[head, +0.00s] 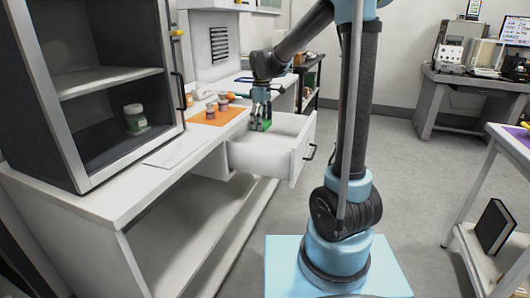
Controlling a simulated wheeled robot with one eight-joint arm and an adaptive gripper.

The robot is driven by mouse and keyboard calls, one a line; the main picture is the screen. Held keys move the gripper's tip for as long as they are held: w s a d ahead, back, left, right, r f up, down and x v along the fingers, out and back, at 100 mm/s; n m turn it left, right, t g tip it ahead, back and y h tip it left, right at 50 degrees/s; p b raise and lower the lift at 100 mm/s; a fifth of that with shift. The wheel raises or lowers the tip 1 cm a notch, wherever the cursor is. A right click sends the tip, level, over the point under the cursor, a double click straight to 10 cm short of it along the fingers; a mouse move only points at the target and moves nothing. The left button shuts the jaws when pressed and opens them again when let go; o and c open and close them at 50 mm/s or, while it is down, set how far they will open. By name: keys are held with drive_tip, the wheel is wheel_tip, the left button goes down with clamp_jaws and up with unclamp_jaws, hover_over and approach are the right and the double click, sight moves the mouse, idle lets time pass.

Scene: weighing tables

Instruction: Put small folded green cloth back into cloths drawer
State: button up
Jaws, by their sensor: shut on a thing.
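My gripper (261,115) points down over the open white drawer (266,158) in the bench front. It is shut on the small green cloth (264,126), which shows as a green patch at the fingertips. The cloth appears within the drawer's outline. I cannot tell whether it touches the drawer floor or hangs above it. The drawer is pulled out, with a dark handle (310,152) on its front panel. Much of the cloth is hidden by the fingers.
An orange mat (229,122) with small jars lies on the bench left of the gripper. An open cabinet (103,135) holding a green-labelled jar (135,120) stands nearer on the left. Open floor (415,180) lies right of the drawer. A table with instruments (478,84) stands at the back right.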

wheel_tip(320, 180, down, 12)
drive_tip(key=shift+d+r, duration=0.1)
drive_tip(key=shift+d, duration=0.05)
idle(0.5)
drive_tip(key=shift+f, duration=0.4)
drive_tip(key=o, duration=1)
drive_tip(key=shift+c, duration=0.2)
